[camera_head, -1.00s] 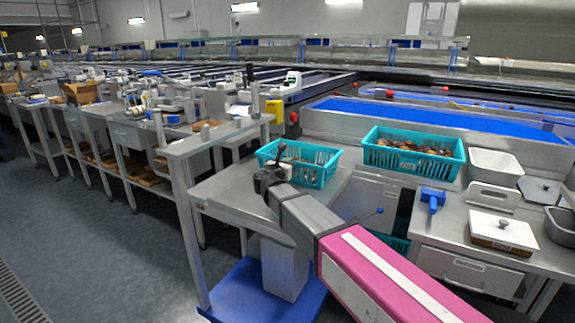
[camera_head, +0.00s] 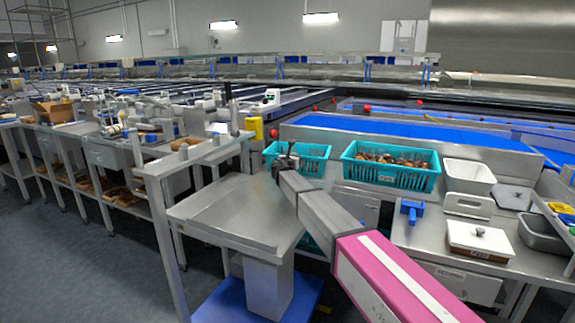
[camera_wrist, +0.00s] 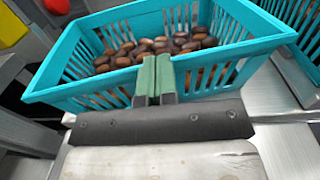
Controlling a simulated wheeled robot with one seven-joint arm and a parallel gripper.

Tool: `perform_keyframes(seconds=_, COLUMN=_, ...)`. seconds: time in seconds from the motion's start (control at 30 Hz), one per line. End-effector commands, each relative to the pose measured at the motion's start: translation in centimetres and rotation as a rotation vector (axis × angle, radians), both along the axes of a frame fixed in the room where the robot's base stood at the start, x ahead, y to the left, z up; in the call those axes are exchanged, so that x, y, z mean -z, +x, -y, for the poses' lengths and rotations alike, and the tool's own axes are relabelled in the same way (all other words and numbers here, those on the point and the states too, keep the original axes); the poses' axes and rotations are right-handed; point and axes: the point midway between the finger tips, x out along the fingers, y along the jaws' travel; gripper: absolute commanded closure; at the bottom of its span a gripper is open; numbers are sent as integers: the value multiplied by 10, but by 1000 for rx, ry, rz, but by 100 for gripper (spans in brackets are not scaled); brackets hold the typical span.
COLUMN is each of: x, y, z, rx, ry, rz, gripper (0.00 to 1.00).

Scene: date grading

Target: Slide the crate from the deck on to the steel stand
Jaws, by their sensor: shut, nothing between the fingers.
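A teal slatted crate (camera_head: 312,151) with brown dates in it stands beyond the far edge of a bare steel top on a column with a blue base (camera_head: 220,205). I cannot tell which surface bears its full weight. My gripper (camera_head: 289,158) is at the crate's near side. In the wrist view, the shut green-padded fingers (camera_wrist: 154,75) stand against or just before the near wall and rim of the crate (camera_wrist: 100,88). No part of the crate is between them. The crate's underside is hidden.
A second teal crate of dates (camera_head: 420,172) stands close on the right. A blue tool (camera_head: 411,210), white tub (camera_head: 468,177) and lidded box (camera_head: 479,238) are on the right bench. A steel frame with a post (camera_head: 155,215) is at left.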

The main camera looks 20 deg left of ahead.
Motion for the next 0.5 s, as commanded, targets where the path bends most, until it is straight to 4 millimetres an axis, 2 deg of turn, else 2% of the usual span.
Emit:
perform_keyframes(seconds=0.03, x=0, y=15, z=-2, rx=1, ry=0, rz=1, gripper=100)
perform_keyframes(seconds=0.17, x=0, y=30, z=1, rx=1, ry=0, rz=1, gripper=100)
perform_keyframes(seconds=0.5, x=0, y=31, z=2, rx=0, ry=0, rz=0, gripper=100)
